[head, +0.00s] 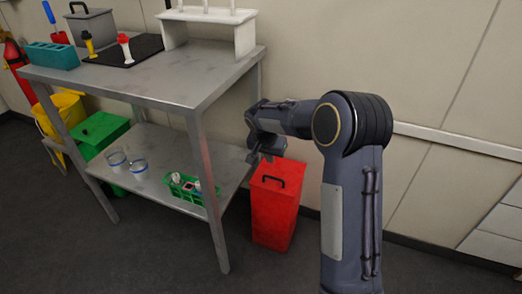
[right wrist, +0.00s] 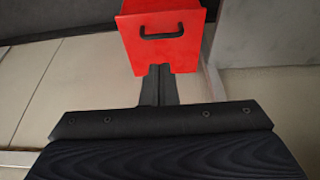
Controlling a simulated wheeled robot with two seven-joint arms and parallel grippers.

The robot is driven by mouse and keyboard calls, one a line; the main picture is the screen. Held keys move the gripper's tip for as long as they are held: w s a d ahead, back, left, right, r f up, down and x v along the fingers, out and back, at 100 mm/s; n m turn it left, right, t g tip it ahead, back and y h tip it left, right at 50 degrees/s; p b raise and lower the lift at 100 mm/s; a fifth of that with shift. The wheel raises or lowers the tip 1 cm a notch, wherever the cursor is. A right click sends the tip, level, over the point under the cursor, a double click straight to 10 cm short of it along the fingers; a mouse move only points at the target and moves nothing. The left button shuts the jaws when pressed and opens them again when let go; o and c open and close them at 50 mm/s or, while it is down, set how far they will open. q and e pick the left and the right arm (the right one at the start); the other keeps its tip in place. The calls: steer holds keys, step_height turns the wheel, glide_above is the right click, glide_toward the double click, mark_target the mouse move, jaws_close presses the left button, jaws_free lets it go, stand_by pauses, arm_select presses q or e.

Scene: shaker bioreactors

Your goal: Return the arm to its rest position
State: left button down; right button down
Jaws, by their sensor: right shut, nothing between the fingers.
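My right arm comes up from the lower right in the head view and bends toward the table. My right gripper (head: 262,158) is at its end, beside the table's right end and above the red bin, and looks empty. In the right wrist view my right gripper (right wrist: 158,85) has its two dark fingers together with nothing between them. The red bin (right wrist: 170,45) with a black handle shows beyond the fingertips. My left arm and gripper are not in view.
A metal table (head: 150,85) with a lower shelf (head: 150,185) stands at left. It bears a white rack (head: 210,18), a black mat (head: 130,52), a teal block (head: 52,55) and a grey box (head: 92,28). The red bin (head: 275,205) stands on the floor. The floor in front is clear.

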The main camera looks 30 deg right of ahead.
steer(key=s+a+r+n+t+y, duration=0.1)
steer(key=s+a+r+n+y, duration=0.1)
steer(key=s+r, duration=0.5)
steer(key=s+a+r+n+y, duration=0.1)
steer(key=s+a+r+y, duration=0.15)
steer(key=s, duration=0.75)
steer(key=s+a+n+t+y, duration=0.2)
steer(key=s+a+n, duration=0.5)
steer(key=s, duration=1)
step_height(320, 180, up, 25)
steer(key=a+m+p, duration=0.1)
steer(key=a+p, duration=0.1)
steer(key=p, duration=2.3)
steer(key=shift+a+f+m+p, duration=0.15)
steer(key=shift+a+m+p, duration=0.15)
steer(key=shift+m, duration=0.1)
steer(key=shift+w, duration=0.1)
steer(key=shift+d, duration=0.15)
